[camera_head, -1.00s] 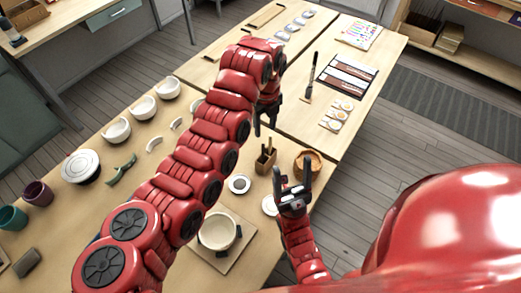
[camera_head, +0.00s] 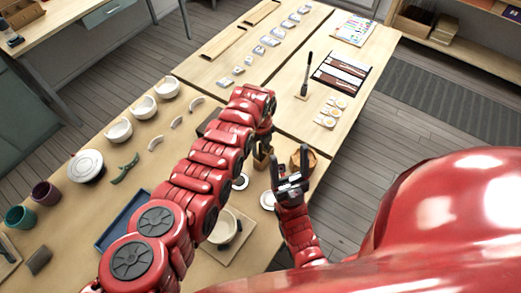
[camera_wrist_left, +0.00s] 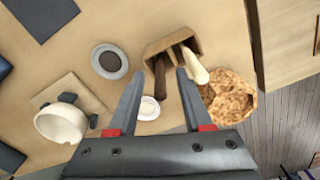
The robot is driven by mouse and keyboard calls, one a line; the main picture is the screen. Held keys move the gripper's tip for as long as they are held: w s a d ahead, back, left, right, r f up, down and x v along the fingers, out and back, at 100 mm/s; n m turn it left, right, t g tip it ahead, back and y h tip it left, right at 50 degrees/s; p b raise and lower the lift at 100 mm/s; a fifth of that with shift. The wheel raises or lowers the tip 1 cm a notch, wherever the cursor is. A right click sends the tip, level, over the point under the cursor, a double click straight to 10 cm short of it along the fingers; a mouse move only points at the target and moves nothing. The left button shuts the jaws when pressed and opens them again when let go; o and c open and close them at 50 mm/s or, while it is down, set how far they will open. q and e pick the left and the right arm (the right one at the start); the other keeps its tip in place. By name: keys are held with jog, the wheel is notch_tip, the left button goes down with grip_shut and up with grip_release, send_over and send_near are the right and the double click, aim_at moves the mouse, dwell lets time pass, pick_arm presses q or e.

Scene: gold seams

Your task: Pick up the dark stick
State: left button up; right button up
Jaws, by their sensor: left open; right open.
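A wooden holder (camera_wrist_left: 172,42) carries a dark brown stick (camera_wrist_left: 160,80) and a pale, thicker stick (camera_wrist_left: 195,70). In the head view the holder (camera_head: 262,158) is partly hidden by my left arm. My left gripper (camera_wrist_left: 160,72) is open and empty. In its wrist view the dark stick appears between the fingertips, and the pale stick lies at the right finger; I cannot tell the distance or any contact. My right gripper (camera_head: 291,176) is open and empty, pointing up at the table's near right edge.
A crumpled brown bowl (camera_wrist_left: 230,98) stands close right of the holder. A small dish with a dark centre (camera_wrist_left: 109,62), a white dish (camera_wrist_left: 148,108) and a cream pot (camera_wrist_left: 60,122) are near. A black-handled brush (camera_head: 306,75) stands on the far right table.

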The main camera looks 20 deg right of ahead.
aim_at(261, 155)
pick_arm(q)
jog(key=shift+s+f+b, duration=0.1)
jog(key=shift+f+b, duration=0.45)
jog(key=shift+f, duration=0.6)
grip_shut()
